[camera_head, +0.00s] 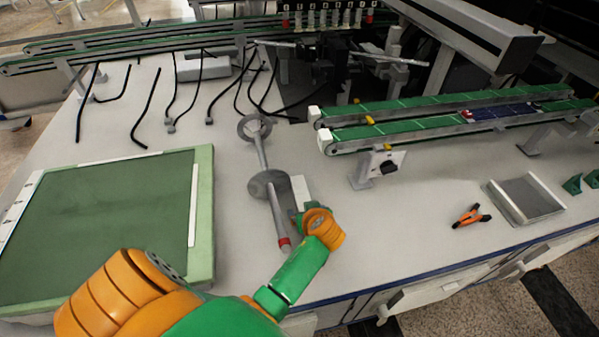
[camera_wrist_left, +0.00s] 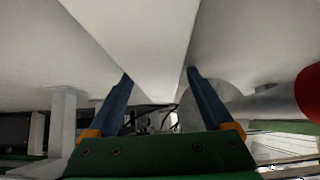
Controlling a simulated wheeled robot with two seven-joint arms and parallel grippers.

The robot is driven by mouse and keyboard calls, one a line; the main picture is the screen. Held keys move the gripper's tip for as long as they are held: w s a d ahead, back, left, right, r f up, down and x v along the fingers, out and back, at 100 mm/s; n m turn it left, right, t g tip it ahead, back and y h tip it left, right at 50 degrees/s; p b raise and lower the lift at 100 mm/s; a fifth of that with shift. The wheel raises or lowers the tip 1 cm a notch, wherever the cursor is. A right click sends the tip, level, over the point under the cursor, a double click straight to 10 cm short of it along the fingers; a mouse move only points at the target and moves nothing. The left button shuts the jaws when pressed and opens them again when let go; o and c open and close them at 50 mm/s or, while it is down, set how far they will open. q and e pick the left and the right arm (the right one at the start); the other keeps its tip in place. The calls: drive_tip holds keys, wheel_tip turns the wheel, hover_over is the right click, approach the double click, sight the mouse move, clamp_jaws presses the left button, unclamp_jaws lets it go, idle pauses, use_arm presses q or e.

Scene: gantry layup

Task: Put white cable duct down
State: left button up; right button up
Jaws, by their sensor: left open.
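A short piece of white cable duct (camera_head: 300,190) shows at the tip of my left gripper (camera_head: 304,208), beside the grey rod stand; its near end is hidden by the gripper. In the left wrist view a large white surface, apparently the duct (camera_wrist_left: 140,35), narrows down between the two blue fingers of my left gripper (camera_wrist_left: 160,75). The fingers are apart and the gripper is open. I cannot tell whether they touch the duct or whether it rests fully on the table. My right gripper is not in view.
A grey rod with discs (camera_head: 268,184) and a red end lies just left of the gripper. A green board (camera_head: 100,225) with white strips is at the left. A conveyor (camera_head: 440,120), orange clamp (camera_head: 471,215) and grey tray (camera_head: 526,198) are at the right. The table between is clear.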

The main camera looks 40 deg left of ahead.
use_arm(q)
drive_tip(key=shift+r, duration=0.1)
drive_tip(key=shift+s+d, duration=0.1)
drive_tip(key=shift+c, duration=0.2)
drive_tip(key=shift+d, duration=0.1)
clamp_jaws()
drive_tip(key=shift+r, duration=0.1)
